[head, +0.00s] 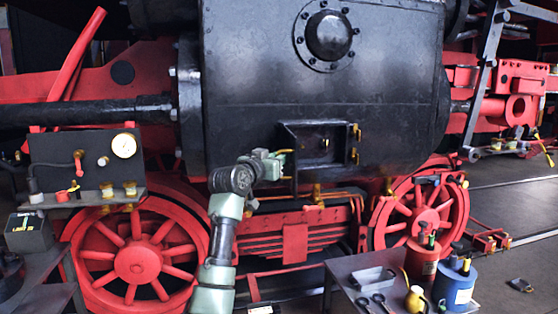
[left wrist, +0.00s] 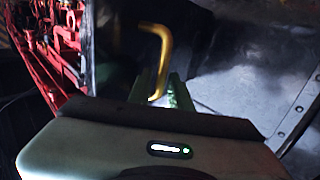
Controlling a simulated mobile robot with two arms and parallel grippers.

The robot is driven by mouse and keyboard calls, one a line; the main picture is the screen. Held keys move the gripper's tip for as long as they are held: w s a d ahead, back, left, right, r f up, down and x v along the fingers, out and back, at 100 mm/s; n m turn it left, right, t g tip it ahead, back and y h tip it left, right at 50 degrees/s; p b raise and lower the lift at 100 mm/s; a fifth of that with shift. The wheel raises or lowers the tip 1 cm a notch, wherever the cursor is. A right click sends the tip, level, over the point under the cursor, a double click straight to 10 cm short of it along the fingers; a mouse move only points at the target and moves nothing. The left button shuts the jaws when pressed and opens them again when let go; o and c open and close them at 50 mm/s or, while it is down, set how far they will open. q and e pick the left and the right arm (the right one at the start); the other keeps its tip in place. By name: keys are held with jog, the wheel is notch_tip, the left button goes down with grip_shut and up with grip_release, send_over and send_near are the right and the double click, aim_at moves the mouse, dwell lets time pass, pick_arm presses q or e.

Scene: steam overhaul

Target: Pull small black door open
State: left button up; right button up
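The small black door (head: 320,145) is a framed dark panel on the lower side of the big black cylinder, with brass-coloured hinges at its right edge. How far it is open, if at all, is hard to tell. A bent brass handle (left wrist: 160,50) shows in the left wrist view, its lower end at the green fingers. My left gripper (head: 284,163) is at the left edge of the door; its fingers (left wrist: 168,92) are at the handle. Shadow hides whether they are closed on it. My right gripper is not seen.
Red spoked wheels (head: 138,262) stand below the cylinder (head: 250,75). A gauge panel (head: 85,160) is at left. Floor at far right is mostly clear.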

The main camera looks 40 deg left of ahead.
pick_arm(q)
jog(key=shift+w+a+f, duration=0.1)
jog(key=shift+w+f, duration=0.1)
jog(key=shift+f, duration=0.05)
jog(key=b+v, duration=0.3)
jog(key=v, duration=0.4)
jog(key=shift+s, duration=0.4)
